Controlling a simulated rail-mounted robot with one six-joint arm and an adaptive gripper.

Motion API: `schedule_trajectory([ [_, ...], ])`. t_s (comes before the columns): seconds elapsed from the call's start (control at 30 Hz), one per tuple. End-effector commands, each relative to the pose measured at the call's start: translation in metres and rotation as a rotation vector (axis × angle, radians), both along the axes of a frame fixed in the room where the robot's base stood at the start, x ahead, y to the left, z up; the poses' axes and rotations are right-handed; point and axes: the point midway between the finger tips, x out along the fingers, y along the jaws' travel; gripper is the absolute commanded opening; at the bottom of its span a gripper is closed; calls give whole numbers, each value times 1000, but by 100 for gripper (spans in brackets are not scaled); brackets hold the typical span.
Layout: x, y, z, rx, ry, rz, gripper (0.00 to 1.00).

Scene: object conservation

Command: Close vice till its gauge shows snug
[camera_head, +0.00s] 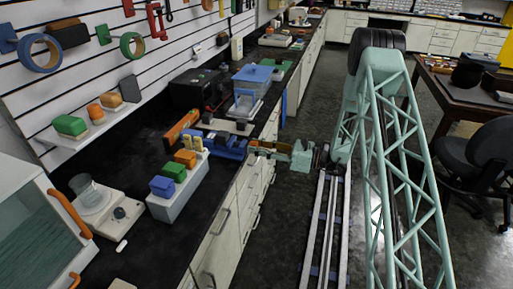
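A low blue device that looks like the vice (227,146) sits on the dark bench near its front edge, in the middle of the view. Its jaws are too small to make out, and I cannot pick out or read a gauge. My gripper (257,147) reaches in from the right, over the bench edge, at the right end of the blue device. Whether it touches the device, and whether its fingers are open or shut, is too small to tell.
An orange bar (181,129) lies left of the blue device. A grey stand (178,196) with green, blue and orange blocks stands in front. A black box (199,89) and a blue-lidded container (252,76) stand behind. Scales (108,214) stand at the lower left.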

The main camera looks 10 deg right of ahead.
Motion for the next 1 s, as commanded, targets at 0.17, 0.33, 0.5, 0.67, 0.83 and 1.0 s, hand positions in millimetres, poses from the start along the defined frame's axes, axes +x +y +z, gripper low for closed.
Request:
schedule_trajectory([
  [0.17, 0, 0, 0, 6, 9, 0, 17],
  [0.33, 0, 0, 0, 37, 59, 0, 17],
  [0.5, 0, 0, 0, 72, 116, 0, 17],
  [0.67, 0, 0, 0, 84, 135, 0, 17],
  [0.83, 0, 0, -1, 84, 135, 0, 17],
  [1.0, 0, 0, -1, 83, 134, 0, 38],
])
